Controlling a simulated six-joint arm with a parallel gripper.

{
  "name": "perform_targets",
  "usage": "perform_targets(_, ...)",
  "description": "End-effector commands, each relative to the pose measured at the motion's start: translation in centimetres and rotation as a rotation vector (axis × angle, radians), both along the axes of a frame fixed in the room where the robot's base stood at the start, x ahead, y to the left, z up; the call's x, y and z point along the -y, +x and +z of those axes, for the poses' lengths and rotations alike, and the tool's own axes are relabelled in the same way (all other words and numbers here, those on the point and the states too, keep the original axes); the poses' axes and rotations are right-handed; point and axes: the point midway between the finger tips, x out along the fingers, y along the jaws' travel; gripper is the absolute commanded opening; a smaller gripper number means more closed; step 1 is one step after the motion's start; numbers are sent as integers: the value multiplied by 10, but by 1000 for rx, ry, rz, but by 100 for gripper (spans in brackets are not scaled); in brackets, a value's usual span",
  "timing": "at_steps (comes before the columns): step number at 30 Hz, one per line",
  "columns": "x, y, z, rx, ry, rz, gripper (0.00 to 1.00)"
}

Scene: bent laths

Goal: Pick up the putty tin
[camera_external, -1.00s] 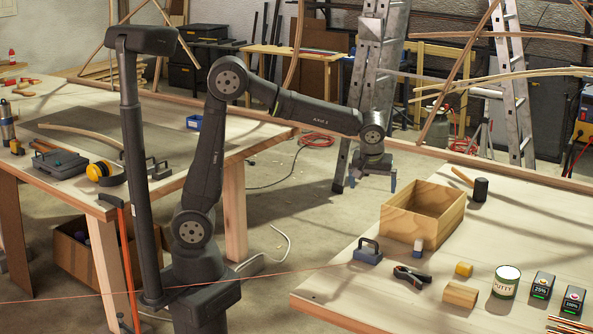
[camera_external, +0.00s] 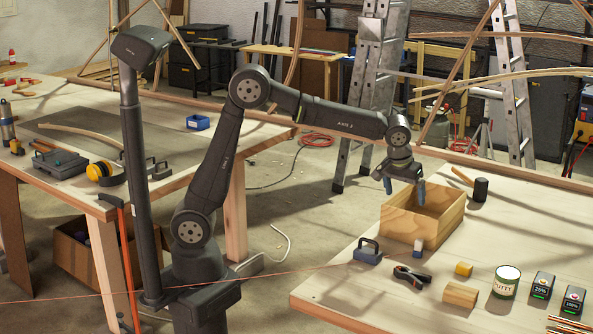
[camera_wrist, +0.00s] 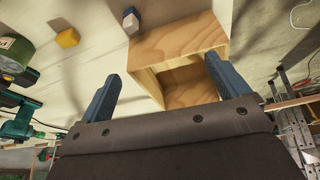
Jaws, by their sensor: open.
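The putty tin (camera_external: 506,282) stands upright on the right-hand table, green with a cream label reading "PUTTY" and a pale top. In the wrist view a green tin with a pale label (camera_wrist: 14,52) shows at the left edge, partly cut off. My gripper (camera_external: 404,189) is open and empty. It hangs above the wooden box, up and to the left of the tin and well apart from it. In the wrist view its two blue-grey fingers (camera_wrist: 165,86) are spread, with the box beyond them.
The open wooden box (camera_external: 408,222) stands below my gripper. A mallet (camera_external: 480,189) lies behind it. A blue-based block with a handle (camera_external: 368,251), a black clamp (camera_external: 411,276), a wood block (camera_external: 460,294), a yellow block (camera_external: 463,269) and two battery packs (camera_external: 542,286) lie around the tin.

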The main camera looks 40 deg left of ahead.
Motion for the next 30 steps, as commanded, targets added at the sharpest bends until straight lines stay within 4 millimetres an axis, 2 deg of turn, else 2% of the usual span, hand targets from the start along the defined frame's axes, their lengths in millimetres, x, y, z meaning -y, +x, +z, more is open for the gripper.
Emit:
perform_targets(1, 28, -1, -3, -8, -8, -102, 93)
perform_targets(9, 162, -20, -12, 21, -69, -692, 93)
perform_targets(12, 206, -32, -16, 58, -95, -894, 93)
perform_targets(15, 240, -44, -18, 100, -115, -1056, 93)
perform_targets(18, 264, -53, -19, 136, -130, -1170, 93)
perform_targets(23, 280, -59, -23, 164, -139, -1251, 93)
perform_targets(26, 286, -58, -33, 166, -139, -1259, 93)
perform_targets(30, 299, -56, -57, 166, -138, -1258, 93)
